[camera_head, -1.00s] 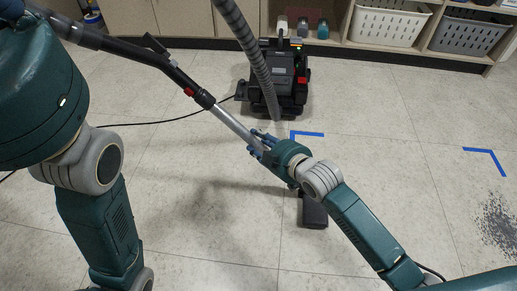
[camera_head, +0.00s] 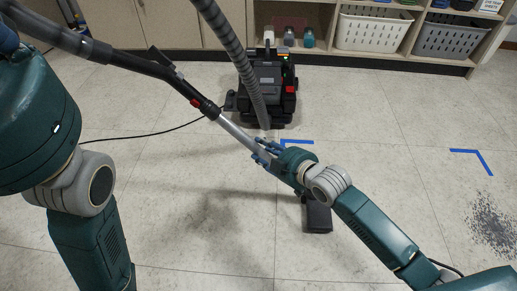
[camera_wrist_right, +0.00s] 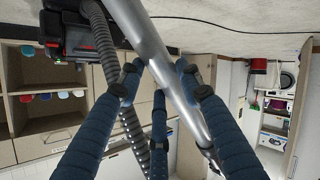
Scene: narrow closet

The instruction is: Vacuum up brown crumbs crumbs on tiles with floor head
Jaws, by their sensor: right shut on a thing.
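A patch of small dark, speckled crumbs (camera_head: 493,222) lies on the pale tiles at the right edge of the head view. The dark floor head (camera_head: 317,216) is on the tiles left of the crumbs, clearly apart from them, partly behind my right arm. My right gripper (camera_head: 266,154) is shut around the silver vacuum wand (camera_head: 235,130); the wand (camera_wrist_right: 165,60) also runs between the blue fingers in the wrist view. The dark handle (camera_head: 130,68) leads to the upper left. Only a bit of my left gripper (camera_head: 8,40) shows at the left edge, its fingers mostly hidden.
The black vacuum body (camera_head: 268,88) stands near the cabinets, with its grey hose (camera_head: 240,58) rising from view. Its cord (camera_head: 150,138) crosses the floor at left. Blue tape corners (camera_head: 472,152) mark the tiles. Shelves with baskets (camera_head: 375,30) line the back. Tiles between floor head and crumbs are clear.

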